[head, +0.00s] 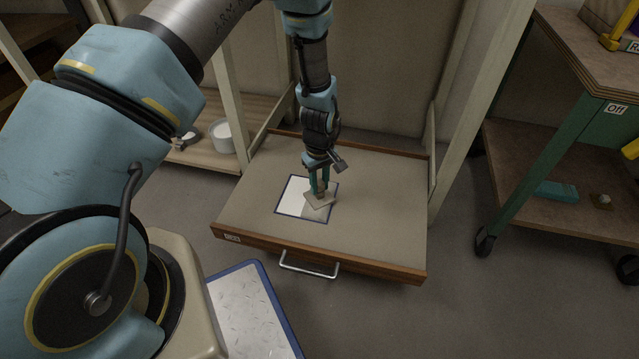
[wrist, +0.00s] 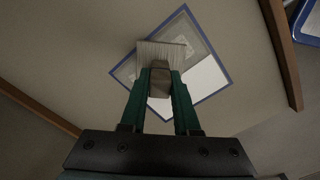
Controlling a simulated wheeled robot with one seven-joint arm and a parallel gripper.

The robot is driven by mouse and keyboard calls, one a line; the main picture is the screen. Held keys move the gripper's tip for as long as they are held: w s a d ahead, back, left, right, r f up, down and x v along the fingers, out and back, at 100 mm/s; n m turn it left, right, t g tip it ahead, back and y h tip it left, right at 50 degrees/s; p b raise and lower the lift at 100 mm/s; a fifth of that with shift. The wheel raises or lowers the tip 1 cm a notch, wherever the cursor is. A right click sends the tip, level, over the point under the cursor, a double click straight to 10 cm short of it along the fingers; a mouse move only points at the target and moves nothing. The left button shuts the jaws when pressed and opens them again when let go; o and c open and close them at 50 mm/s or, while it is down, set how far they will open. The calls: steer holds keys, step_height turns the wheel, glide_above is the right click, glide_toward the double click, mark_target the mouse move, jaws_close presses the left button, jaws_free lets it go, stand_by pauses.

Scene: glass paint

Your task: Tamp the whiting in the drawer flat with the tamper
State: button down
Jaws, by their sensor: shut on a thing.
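The drawer (head: 380,215) stands pulled out, with a beige inside, a wooden front and a metal handle. On its floor lies a blue-bordered square (head: 292,196), partly white and partly greyer; it also shows in the wrist view (wrist: 205,78). My gripper (head: 319,186) is over the square's right half, pointing down. Its green fingers (wrist: 160,88) are shut on the tamper (head: 319,202), a pale flat block with a brownish grip; its face looks finely lined in the wrist view (wrist: 160,51). The tamper hides part of the square. I cannot tell whether it touches the surface.
A white tub (head: 221,135) stands on a low wooden shelf behind left. A green-framed cart (head: 560,130) stands at the right. A blue-edged panel (head: 250,310) is in front of the drawer at lower left. The drawer's right side is clear.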

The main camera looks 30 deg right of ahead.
steer(key=shift+f, duration=0.3)
stand_by(1.0)
steer(key=shift+r, duration=0.1)
steer(key=shift+r+p, duration=1)
steer(key=shift+r+p, duration=1.7)
steer(key=shift+r, duration=0.35)
